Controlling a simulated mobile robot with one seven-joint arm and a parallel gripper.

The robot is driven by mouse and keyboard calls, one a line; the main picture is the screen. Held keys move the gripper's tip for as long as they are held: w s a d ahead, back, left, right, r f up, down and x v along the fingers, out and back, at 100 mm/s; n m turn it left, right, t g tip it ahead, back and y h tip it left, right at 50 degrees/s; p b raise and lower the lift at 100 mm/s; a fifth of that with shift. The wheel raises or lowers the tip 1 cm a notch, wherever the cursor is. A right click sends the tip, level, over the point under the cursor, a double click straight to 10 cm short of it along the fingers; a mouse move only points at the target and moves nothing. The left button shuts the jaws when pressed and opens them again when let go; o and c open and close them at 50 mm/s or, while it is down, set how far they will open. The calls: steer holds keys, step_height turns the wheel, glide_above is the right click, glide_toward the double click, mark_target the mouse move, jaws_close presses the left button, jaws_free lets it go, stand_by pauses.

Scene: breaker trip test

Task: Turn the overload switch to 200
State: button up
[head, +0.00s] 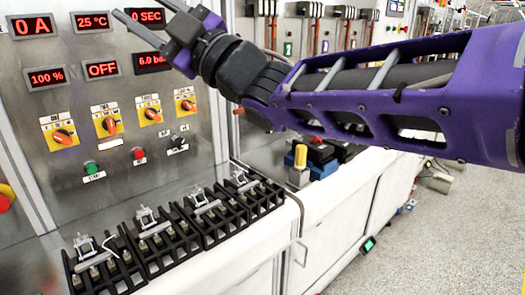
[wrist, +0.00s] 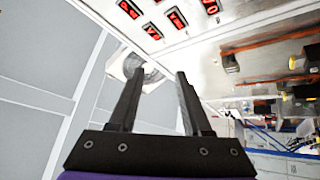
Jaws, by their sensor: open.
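Four-knob row of orange rotary switches on yellow plates sits on the steel panel (head: 205,140) in the head view: far left (head: 63,136), second (head: 109,125), third (head: 151,115) and far right (head: 188,105). Their labels are too small to read, so I cannot tell which is the overload switch or its setting. My gripper (head: 140,10) is open and empty, above the switches in the picture and in front of the upper displays, touching no switch. In the wrist view, my open gripper (wrist: 160,75) shows two dark fingers apart with nothing between them.
Red displays (head: 33,26) read 0 A, 25 °C, 0 SEC, 100 % and OFF; one is partly covered. A green button (head: 91,168) and a red button (head: 138,153) sit below the switches. Several black breaker holders (head: 160,245) line the bench. Grey floor (head: 440,235) is open at right.

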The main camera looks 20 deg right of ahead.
mark_target(192, 107)
steer(key=w+d+f+m+h, duration=0.2)
steer(key=w+d+f+h, duration=0.1)
steer(key=w+f, duration=0.5)
steer(key=w+d+f+m+h, duration=0.2)
steer(key=w+d+f+h, duration=0.1)
steer(key=w+f, duration=0.4)
steer(key=w+d+f+m+h, duration=0.2)
steer(key=w+d+f+h, duration=0.1)
steer(key=w+f, duration=0.5)
steer(key=shift+w+d+f+m+h, duration=0.15)
steer(key=shift+w+h, duration=0.15)
steer(key=shift+w, duration=0.65)
steer(key=shift+w+d+f+m+h, duration=0.15)
steer(key=shift+w+h, duration=0.15)
steer(key=shift+w, duration=0.6)
steer(key=w, duration=0.3)
steer(key=shift+w+d+f, duration=0.25)
steer(key=shift+w+f, duration=0.1)
steer(key=shift+w+d+f, duration=0.15)
steer(key=shift+w+f, duration=0.25)
steer(key=shift+w, duration=0.15)
steer(key=shift+s+r, duration=0.15)
steer(key=shift+s, duration=0.05)
steer(key=shift+w+a, duration=0.1)
steer(key=shift+a, duration=0.1)
jaws_close()
